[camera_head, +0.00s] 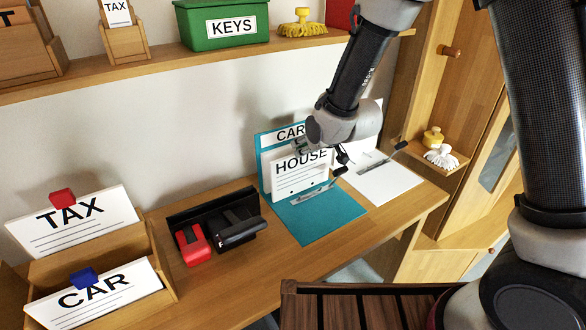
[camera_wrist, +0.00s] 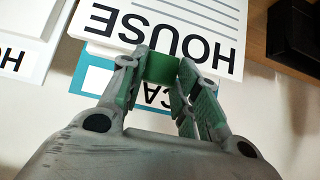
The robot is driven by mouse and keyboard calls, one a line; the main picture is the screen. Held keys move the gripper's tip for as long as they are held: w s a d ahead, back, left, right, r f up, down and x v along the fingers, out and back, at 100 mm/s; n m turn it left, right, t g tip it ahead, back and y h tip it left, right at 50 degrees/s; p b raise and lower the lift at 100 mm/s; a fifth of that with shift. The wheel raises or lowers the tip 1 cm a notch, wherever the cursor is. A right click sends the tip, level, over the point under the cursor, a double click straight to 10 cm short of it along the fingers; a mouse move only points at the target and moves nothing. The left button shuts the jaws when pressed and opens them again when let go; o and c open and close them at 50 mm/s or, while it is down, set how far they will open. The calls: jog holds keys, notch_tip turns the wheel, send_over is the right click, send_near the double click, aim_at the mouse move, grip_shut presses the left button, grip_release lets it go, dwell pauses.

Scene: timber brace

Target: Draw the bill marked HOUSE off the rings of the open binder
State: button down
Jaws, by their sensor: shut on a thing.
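The HOUSE bill (camera_head: 299,178) is a white sheet with black lettering, standing upright in front of the teal cover (camera_head: 263,161) labelled CAR. The open teal binder (camera_head: 330,219) lies on the desk with its metal ring strip (camera_head: 312,195) near the bill's lower edge. I cannot tell whether the rings pass through the bill. My gripper (camera_head: 303,149) is at the bill's top edge. In the wrist view, my gripper (camera_wrist: 160,72) is shut on the green tab (camera_wrist: 161,66) of the HOUSE bill (camera_wrist: 170,30). The arm hides part of the cover.
A white open binder (camera_head: 383,184) lies to the right. A black hole punch (camera_head: 238,228) and a red stapler-like thing (camera_head: 191,245) stand left. A wooden tray (camera_head: 165,270) holds TAX and CAR bills. A shelf (camera_head: 150,70) with a green KEYS box (camera_head: 222,29) runs above.

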jog(key=shift+s+d, duration=0.3)
jog(key=shift+s, duration=0.2)
dwell(0.5)
jog(key=shift+r, duration=0.1)
notch_tip(320, 180, up, 11)
dwell(1.2)
jog(key=shift+d, duration=0.1)
